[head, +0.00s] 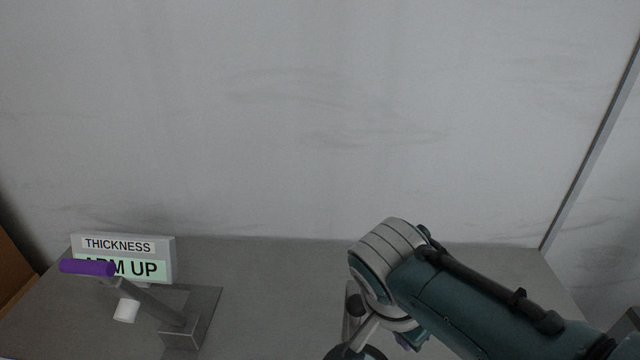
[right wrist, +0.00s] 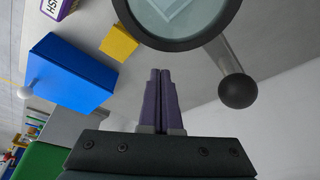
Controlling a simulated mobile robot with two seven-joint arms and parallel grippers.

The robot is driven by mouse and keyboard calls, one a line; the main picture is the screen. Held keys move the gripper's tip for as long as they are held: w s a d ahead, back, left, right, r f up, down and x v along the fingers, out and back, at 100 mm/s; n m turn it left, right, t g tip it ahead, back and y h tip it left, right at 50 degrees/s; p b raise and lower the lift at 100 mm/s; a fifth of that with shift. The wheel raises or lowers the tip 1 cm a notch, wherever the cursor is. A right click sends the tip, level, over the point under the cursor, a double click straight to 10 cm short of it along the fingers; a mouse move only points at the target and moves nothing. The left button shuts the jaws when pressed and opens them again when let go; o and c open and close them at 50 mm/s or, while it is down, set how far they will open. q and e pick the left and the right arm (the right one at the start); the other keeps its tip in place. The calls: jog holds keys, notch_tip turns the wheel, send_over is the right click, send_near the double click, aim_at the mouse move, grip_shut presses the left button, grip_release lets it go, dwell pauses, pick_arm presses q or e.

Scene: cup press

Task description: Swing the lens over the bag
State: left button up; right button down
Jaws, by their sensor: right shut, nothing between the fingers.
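A round lens (right wrist: 182,24) with a thick black rim shows at the top of the right wrist view, cut off by the frame edge. A metal arm runs beside it to a black ball knob (right wrist: 238,91). My right gripper (right wrist: 160,73) has its purple fingers shut together and empty. Its tips are just below the lens rim in that view, and the knob is apart from them on the right. In the head view my right wrist mostly hides this spot; part of a dark ring (head: 355,352) shows at the bottom edge. I cannot make out a bag for certain.
A press with a purple handle (head: 88,267) stands at the left, before a sign (head: 124,258) reading "THICKNESS" and partly hidden "ARM UP". A blue box (right wrist: 66,76) and a yellow block (right wrist: 118,43) are left of my fingers. The middle of the table (head: 270,290) is clear.

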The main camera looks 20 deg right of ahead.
jog(key=p+v, duration=0.2)
jog(key=v, duration=0.7)
jog(key=shift+d+r, duration=0.25)
jog(key=shift+r, duration=0.25)
jog(key=s+a+r+n+t+y, duration=0.1)
jog(key=s+r+n+y, duration=0.15)
jog(key=s+n, duration=0.5)
jog(key=s+a+r+n+t+y, duration=0.1)
jog(key=s+r+n+t, duration=0.15)
jog(key=s+n, duration=0.5)
notch_tip(320, 180, up, 24)
jog(key=w+n+p, duration=0.1)
jog(key=n+p, duration=0.1)
jog(key=p, duration=2)
jog(key=shift+w+g+p, duration=0.15)
jog(key=shift+g+p, duration=0.2)
jog(key=shift+a+y, duration=0.15)
jog(key=shift+y, duration=0.1)
